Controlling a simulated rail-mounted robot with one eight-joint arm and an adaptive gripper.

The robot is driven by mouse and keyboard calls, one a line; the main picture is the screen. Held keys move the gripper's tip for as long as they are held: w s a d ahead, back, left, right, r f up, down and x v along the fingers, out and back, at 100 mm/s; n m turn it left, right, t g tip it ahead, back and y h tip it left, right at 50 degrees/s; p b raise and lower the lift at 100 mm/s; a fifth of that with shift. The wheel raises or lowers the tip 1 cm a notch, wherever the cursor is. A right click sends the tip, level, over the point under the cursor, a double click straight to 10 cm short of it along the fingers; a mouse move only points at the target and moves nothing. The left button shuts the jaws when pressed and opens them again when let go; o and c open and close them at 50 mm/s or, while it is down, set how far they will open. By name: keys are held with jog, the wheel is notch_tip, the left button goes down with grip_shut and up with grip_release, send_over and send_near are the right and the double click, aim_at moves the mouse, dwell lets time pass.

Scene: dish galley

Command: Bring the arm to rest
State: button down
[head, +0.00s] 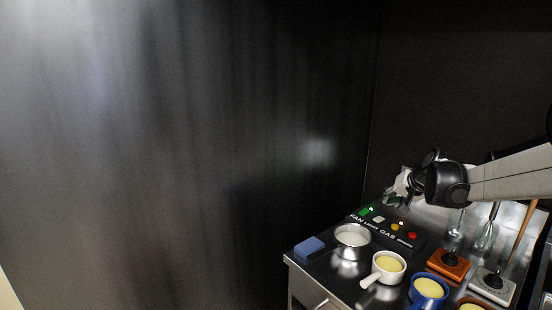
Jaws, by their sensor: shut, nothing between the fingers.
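My arm (510,176) reaches in from the right edge of the head view, above the back of a steel counter. My gripper (392,198) is at its left end, small and partly hidden by its own wrist. It is shut with nothing visible in it. In the picture it overlaps the area just above the dark control panel (385,232); I cannot tell how far above the panel it is.
A blue sponge (309,246), a steel pot (352,237), a white handled bowl (389,264) and a blue bowl (428,290) stand on the counter. A whisk (486,238) hangs behind. Dark wall fills the left.

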jog(key=s+a+r+n, duration=0.1)
jog(key=s+a+r, duration=0.1)
jog(key=s+a, duration=0.6)
jog(key=s+a+r+n, duration=0.1)
jog(key=s+a+r, duration=0.25)
jog(key=s, duration=0.85)
jog(key=s+a+f+n+h+b, duration=0.1)
jog(key=s+f, duration=0.3)
jog(key=s, duration=0.6)
jog(key=s+a+f+n+g+b, duration=0.1)
jog(key=s+a+f+n, duration=0.1)
jog(key=s, duration=0.8)
jog(key=shift+s+a+f+h, duration=0.4)
jog(key=shift+a+f, duration=0.45)
jog(key=shift+a, duration=0.15)
